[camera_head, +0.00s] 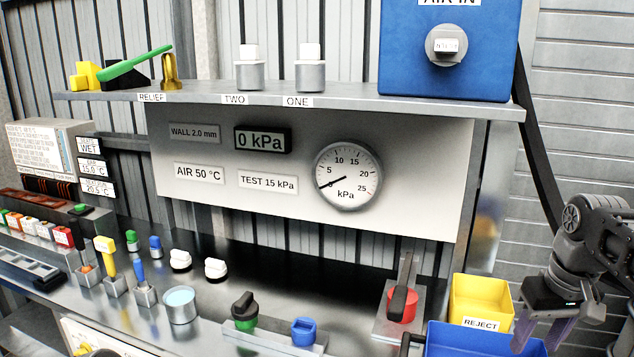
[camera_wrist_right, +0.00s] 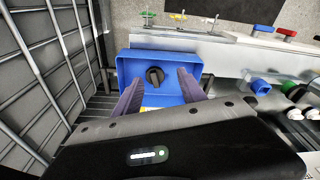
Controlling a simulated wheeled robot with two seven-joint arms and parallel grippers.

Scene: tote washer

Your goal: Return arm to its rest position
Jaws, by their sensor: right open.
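My right gripper (camera_head: 536,346) is at the lower right of the head view, its fingers pointing down by the right side of the blue bin (camera_head: 462,338). In the right wrist view the gripper (camera_wrist_right: 158,76) is open, its two purple-grey fingers spread apart. Beyond them the blue bin (camera_wrist_right: 137,62) holds a black knob-like part (camera_wrist_right: 154,77), which shows in the gap between the fingers. Nothing is seen gripped. I cannot tell how far the fingertips are above the bin. My left gripper is not in view.
A yellow reject bin (camera_head: 482,297) stands behind the blue bin. A red valve with a dark lever (camera_head: 402,303) is left of it. A blue air box (camera_head: 450,60) sits on the shelf above. In the wrist view a wire mesh (camera_wrist_right: 52,70) stands at the left.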

